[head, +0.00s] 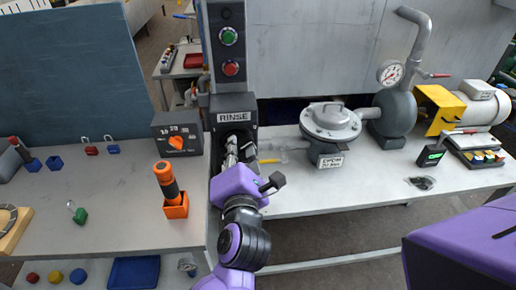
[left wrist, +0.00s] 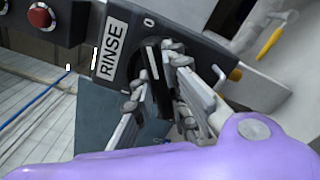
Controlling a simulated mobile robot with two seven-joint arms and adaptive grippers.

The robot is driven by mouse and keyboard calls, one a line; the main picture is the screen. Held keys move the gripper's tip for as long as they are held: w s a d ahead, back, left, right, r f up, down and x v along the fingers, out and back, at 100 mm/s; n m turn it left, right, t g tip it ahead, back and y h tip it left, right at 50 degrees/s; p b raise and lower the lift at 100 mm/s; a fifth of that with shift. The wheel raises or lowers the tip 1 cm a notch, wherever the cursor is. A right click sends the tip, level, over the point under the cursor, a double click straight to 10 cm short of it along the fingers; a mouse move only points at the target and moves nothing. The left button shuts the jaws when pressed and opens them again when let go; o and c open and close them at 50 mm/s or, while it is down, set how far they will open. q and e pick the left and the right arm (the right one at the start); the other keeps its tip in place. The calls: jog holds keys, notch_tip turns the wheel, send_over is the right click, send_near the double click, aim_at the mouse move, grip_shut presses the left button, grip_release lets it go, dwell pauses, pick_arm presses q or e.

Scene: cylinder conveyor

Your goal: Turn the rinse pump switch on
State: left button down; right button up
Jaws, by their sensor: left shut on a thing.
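The rinse pump switch is a dark box (head: 216,103) labelled RINSE, at the foot of a dark post in the middle of the head view. The left wrist view shows its label (left wrist: 111,49), a white O mark and a black switch handle (left wrist: 161,84). My left gripper (head: 240,144) is in front of the box, below the label. In the left wrist view its two grey fingers (left wrist: 158,76) are shut on the black handle, one on each side. The fingers hide part of the handle. My right gripper is not in view.
Above the switch are a green button (head: 228,36) and a red button (head: 231,68). Left stand a dial box (head: 180,140) and an orange-handled tool (head: 166,180) in a holder.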

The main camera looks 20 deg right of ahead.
pick_arm(q)
jog(key=n, duration=0.3)
jog(key=shift+n+b, duration=0.3)
jog(key=shift+n, duration=0.1)
jog(key=n+b, duration=0.1)
jog(key=n, duration=0.2)
jog(key=shift+f+n, duration=0.1)
jog(key=shift+n, duration=1.2)
jog(key=shift+n+b, duration=0.45)
jog(key=shift+n, duration=0.15)
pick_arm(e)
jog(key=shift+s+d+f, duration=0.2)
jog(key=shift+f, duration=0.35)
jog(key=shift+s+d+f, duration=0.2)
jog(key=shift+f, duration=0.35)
pick_arm(q)
jog(key=shift+n, duration=0.3)
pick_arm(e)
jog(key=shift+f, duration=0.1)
pick_arm(q)
jog(key=c, duration=1.7)
grip_release()
jog(key=shift+c, duration=0.2)
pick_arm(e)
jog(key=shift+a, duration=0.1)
